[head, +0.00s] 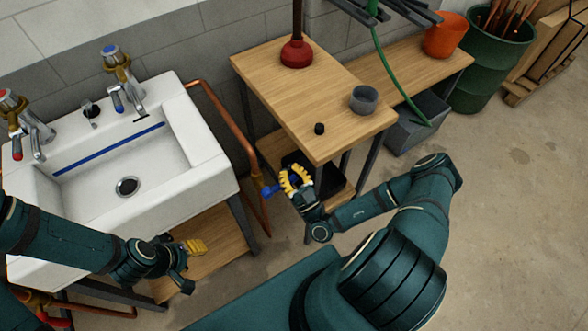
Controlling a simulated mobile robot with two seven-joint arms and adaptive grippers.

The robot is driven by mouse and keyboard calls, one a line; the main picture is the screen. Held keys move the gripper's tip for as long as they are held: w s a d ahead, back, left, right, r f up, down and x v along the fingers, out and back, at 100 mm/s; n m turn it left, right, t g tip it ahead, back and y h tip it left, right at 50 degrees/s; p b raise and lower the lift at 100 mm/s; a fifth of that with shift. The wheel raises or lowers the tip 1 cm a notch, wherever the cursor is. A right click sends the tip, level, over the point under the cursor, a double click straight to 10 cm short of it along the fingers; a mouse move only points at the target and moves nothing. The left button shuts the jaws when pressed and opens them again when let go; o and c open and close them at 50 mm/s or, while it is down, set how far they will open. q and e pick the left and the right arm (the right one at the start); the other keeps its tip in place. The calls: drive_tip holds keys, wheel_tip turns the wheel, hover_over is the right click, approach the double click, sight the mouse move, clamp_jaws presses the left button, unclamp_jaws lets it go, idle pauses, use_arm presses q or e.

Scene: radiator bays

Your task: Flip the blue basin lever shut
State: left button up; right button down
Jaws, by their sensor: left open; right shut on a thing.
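The blue basin lever (271,190) sits on a brass valve (256,181) on the copper pipe at the right side of the white basin (212,148). It points out to the right, across the pipe. My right gripper (292,181), with yellow fingertips, is at the lever's outer end and shut on it; the fingers hide that end. My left gripper (190,262) is open and empty in front of the basin, over the low wooden shelf (222,240), apart from the lever.
A wooden bench (285,85) stands just behind my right gripper, with a red plunger (296,54), a grey cup (364,99) and a small black knob (319,128). A red lever (58,320) shows at the lower left. The floor at right is clear.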

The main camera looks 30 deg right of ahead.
drive_tip(key=shift+b+v, duration=0.3)
drive_tip(key=shift+v, duration=0.65)
drive_tip(key=v, duration=0.8)
drive_tip(key=shift+a, duration=0.2)
drive_tip(key=shift+r, duration=0.15)
